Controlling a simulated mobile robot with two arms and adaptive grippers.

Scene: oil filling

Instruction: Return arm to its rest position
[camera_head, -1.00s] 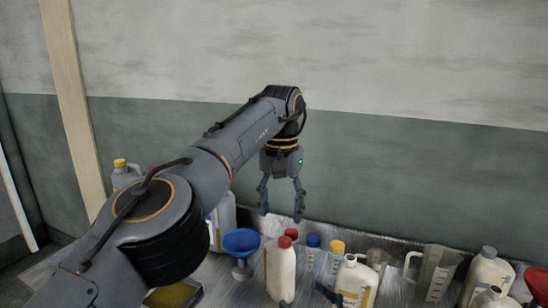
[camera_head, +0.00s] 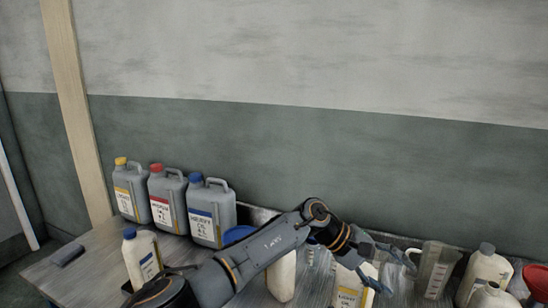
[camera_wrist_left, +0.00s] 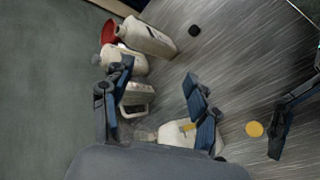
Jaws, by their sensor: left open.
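My left arm reaches in from the lower left in the head view, low over the table. Its gripper (camera_head: 388,268) is open and empty, with its fingers spread around the upper part of a white bottle with a yellow label (camera_head: 349,285); I cannot tell whether they touch. The gripper's two fingers (camera_wrist_left: 158,78) also show apart in the left wrist view, with bottles behind them. A dark jointed part (camera_wrist_left: 288,112) at the right edge of that view may be my right gripper. My right gripper does not show in the head view.
Three grey canisters (camera_head: 210,213) stand at the wall. A blue-capped bottle (camera_head: 143,258), clear jug (camera_head: 437,270), white jug (camera_head: 486,273), red funnel (camera_head: 537,282) and partly hidden blue funnel (camera_head: 238,234) share the table.

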